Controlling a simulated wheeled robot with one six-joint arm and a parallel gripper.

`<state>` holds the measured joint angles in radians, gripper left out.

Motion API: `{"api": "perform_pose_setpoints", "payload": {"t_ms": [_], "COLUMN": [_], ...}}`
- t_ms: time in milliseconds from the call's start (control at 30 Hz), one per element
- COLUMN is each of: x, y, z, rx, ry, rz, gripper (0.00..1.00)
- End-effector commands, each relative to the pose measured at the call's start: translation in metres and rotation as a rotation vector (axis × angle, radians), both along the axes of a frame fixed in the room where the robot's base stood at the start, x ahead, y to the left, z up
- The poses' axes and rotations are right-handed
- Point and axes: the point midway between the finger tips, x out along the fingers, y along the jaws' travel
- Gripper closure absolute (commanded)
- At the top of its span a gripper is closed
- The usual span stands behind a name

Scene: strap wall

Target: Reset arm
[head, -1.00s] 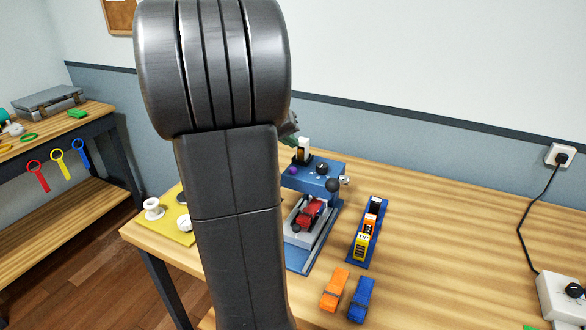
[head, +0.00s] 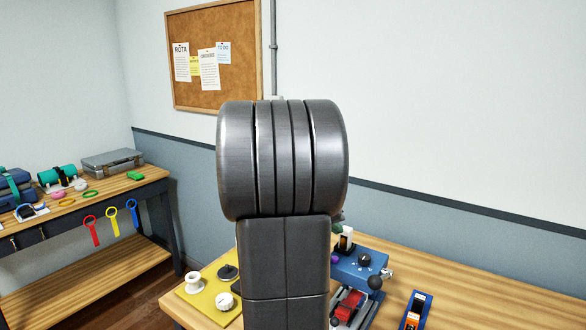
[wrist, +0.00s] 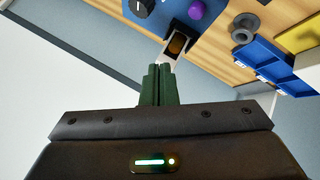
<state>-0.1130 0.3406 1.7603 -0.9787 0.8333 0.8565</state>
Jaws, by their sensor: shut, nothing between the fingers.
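My arm stands upright in the middle of the head view and hides most of my gripper; only a small green part shows at its right edge. In the wrist view my gripper (wrist: 158,84) has its dark green fingers shut together and empty. Past the fingertips is a white-framed piece with an amber face (wrist: 176,45), on the blue machine (head: 360,266). The fingertips overlap it in the picture; I cannot tell whether they touch it.
The wooden table holds a yellow mat (head: 194,310) with a white spool (head: 193,283), and a blue rack (head: 421,299). A side bench (head: 95,207) at left carries hanging straps. A pinboard (head: 212,55) is on the wall.

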Motion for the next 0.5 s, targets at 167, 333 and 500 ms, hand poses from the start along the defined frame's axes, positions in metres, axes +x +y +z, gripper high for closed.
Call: {"api": "perform_pose_setpoints", "payload": {"t_ms": [167,333,500], "x": [0.0,0.0,0.0], "y": [0.0,0.0,0.0], "z": [0.025,0.028,0.028], "rx": [0.0,0.0,0.0], "ry": [-0.001,0.001,0.001], "rz": [-0.001,0.001,0.001], "gripper": [1.0,1.0,1.0]}}
